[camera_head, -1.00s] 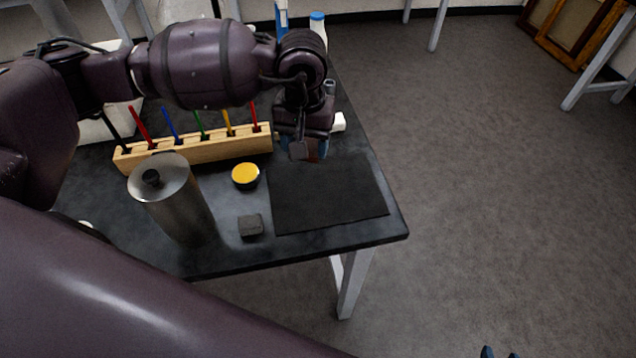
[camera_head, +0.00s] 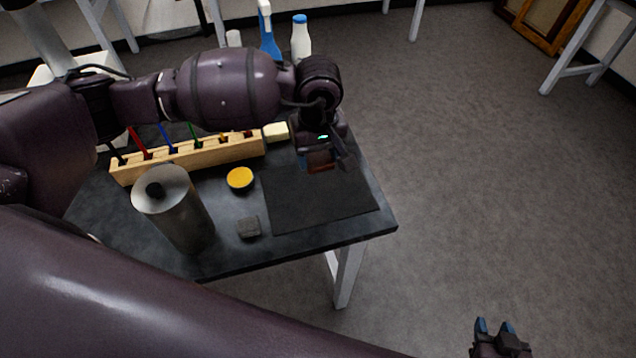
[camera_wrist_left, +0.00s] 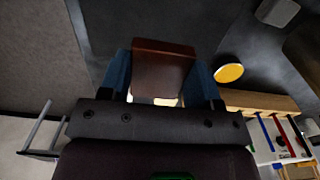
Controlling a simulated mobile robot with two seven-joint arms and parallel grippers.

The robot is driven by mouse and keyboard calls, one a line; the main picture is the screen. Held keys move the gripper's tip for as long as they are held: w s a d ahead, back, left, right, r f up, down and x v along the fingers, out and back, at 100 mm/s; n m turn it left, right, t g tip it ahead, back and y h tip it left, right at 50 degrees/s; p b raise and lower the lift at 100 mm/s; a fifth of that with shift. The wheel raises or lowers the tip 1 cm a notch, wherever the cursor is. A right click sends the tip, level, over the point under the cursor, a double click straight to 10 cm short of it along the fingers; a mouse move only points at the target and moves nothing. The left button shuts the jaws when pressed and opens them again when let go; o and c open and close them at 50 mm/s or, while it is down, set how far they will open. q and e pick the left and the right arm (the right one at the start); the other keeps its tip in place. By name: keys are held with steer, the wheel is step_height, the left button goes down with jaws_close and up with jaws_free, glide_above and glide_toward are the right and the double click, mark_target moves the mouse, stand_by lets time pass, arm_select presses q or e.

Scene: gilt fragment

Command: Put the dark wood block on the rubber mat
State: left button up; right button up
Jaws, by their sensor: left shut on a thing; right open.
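My left gripper (camera_head: 322,163) is shut on the dark wood block (camera_head: 319,158), a reddish-brown piece. In the left wrist view the dark wood block (camera_wrist_left: 163,62) sits between the two blue fingers. The black rubber mat (camera_head: 318,205) lies flat and bare on the right part of the table. The gripper and block are over the mat's far right part; the gap below the block is hard to judge. My right gripper (camera_head: 495,328) is open and empty at the bottom right, away from the table.
A small dark grey block (camera_head: 249,228) and a yellow-topped round tin (camera_head: 240,179) lie left of the mat. A metal canister (camera_head: 180,215), a wooden rack (camera_head: 195,158) with coloured sticks, a pale block (camera_head: 276,131) and bottles (camera_head: 300,40) stand around.

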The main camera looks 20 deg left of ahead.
arm_select(q)
glide_above(318, 193)
step_height(318, 193, down, 5)
steer(key=shift+w+f, duration=0.1)
steer(key=shift+f, duration=1)
step_height(318, 193, down, 3)
steer(key=shift+f, duration=0.1)
arm_select(e)
steer(key=shift+a+r, duration=0.1)
steer(key=shift+r, duration=0.1)
arm_select(q)
steer(key=shift+f, duration=0.15)
arm_select(e)
steer(key=shift+f, duration=0.15)
